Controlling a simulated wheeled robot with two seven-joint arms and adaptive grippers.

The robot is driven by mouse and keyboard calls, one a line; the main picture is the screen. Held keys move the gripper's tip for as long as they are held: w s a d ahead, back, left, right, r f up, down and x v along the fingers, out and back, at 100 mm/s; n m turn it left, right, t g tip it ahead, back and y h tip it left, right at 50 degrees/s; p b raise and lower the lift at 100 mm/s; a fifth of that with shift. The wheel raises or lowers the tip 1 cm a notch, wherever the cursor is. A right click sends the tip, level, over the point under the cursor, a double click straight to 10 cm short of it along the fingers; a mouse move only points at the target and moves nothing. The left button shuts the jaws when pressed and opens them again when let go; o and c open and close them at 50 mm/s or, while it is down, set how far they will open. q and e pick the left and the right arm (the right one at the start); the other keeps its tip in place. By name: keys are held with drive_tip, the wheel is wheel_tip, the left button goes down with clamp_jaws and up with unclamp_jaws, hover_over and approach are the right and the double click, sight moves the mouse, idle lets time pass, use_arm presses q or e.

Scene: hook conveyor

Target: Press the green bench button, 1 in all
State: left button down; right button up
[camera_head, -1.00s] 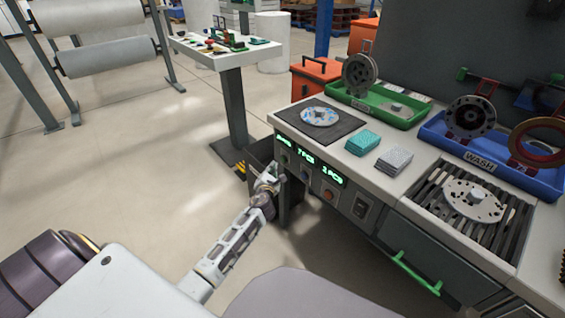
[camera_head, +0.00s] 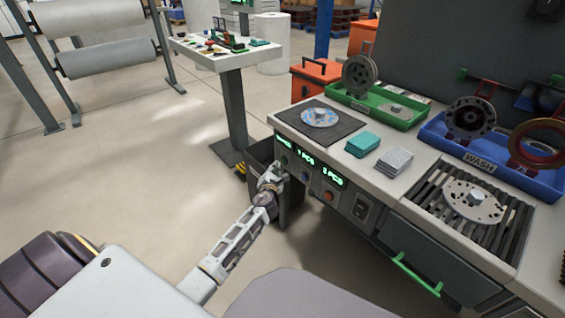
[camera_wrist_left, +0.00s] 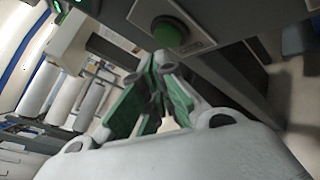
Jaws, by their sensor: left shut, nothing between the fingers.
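The green button (camera_wrist_left: 168,33) is round and domed. It sits on the grey front panel of the bench and shows near the top of the left wrist view. In the head view the green button (camera_head: 284,161) is small, below the leftmost lit display. My left gripper (camera_head: 277,172) is shut and empty, close to the panel just below the button. In the left wrist view the fingertips (camera_wrist_left: 161,60) meet just below the button. I cannot tell whether they touch it. My right gripper is not in view.
A blue button (camera_head: 305,178) and an orange button (camera_head: 327,195) sit to the right on the same panel. A dark bin (camera_head: 258,158) stands beside the bench. The bench top (camera_head: 345,168) carries pads, a green tray (camera_head: 385,118) and a blue WASH tray (camera_head: 470,150).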

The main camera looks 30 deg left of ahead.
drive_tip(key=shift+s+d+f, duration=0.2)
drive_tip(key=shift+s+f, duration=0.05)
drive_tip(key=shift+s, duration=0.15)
use_arm(q)
drive_tip(key=shift+w+d, duration=0.1)
drive_tip(key=shift+w, duration=0.1)
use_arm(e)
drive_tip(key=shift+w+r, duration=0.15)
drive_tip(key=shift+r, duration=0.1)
use_arm(q)
drive_tip(key=shift+w+d, duration=0.1)
drive_tip(key=shift+w, duration=0.1)
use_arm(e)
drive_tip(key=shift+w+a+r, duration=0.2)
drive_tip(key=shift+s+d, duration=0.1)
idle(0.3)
use_arm(q)
drive_tip(key=shift+w, duration=0.1)
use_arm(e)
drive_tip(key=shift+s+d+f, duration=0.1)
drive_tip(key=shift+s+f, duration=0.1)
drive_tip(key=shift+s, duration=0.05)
